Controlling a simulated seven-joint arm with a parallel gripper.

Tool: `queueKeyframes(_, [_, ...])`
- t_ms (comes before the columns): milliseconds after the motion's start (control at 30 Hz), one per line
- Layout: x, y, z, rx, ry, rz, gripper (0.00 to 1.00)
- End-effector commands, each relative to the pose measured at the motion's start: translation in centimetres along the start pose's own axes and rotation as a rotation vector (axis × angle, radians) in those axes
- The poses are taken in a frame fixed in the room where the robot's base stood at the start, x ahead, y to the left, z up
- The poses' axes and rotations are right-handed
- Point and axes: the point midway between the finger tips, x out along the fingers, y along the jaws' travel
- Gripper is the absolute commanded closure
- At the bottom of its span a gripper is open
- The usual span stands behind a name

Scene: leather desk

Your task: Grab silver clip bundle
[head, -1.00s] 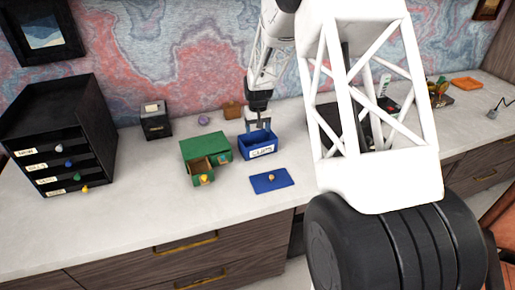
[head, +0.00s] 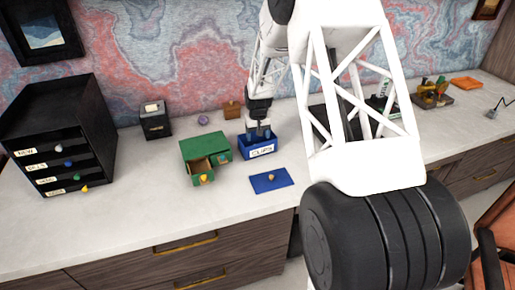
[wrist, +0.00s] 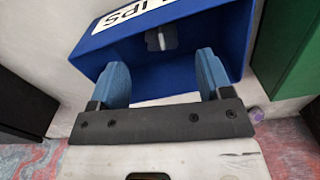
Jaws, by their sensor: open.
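The blue box (head: 262,149) labelled CLIPS stands on the desk in the head view, and its inside shows in the wrist view (wrist: 178,80). A small silver-grey clip bundle (wrist: 160,39) lies inside it, by the labelled wall. My gripper (wrist: 161,62) is open, with its two blue fingers reaching down into the box. The clip bundle shows between and just beyond the fingertips, and nothing is held. In the head view my gripper (head: 259,130) is at the box, and the clip bundle is hidden there.
A green drawer box (head: 207,150) with one open drawer stands close left of the blue box. A blue lid (head: 263,183) with a knob lies in front of it. A black drawer unit (head: 65,140) stands far left. The front left desk is clear.

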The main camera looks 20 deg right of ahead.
Motion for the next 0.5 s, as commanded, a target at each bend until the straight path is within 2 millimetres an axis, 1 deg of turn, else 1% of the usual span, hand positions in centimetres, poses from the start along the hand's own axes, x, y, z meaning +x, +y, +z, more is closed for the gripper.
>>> queueKeyframes(333, [0.1, 0.0, 0.0, 0.0, 0.0, 0.0, 0.28])
queueKeyframes(500, [1.1, -0.1, 0.0, 0.0, -0.001, 0.0, 0.28])
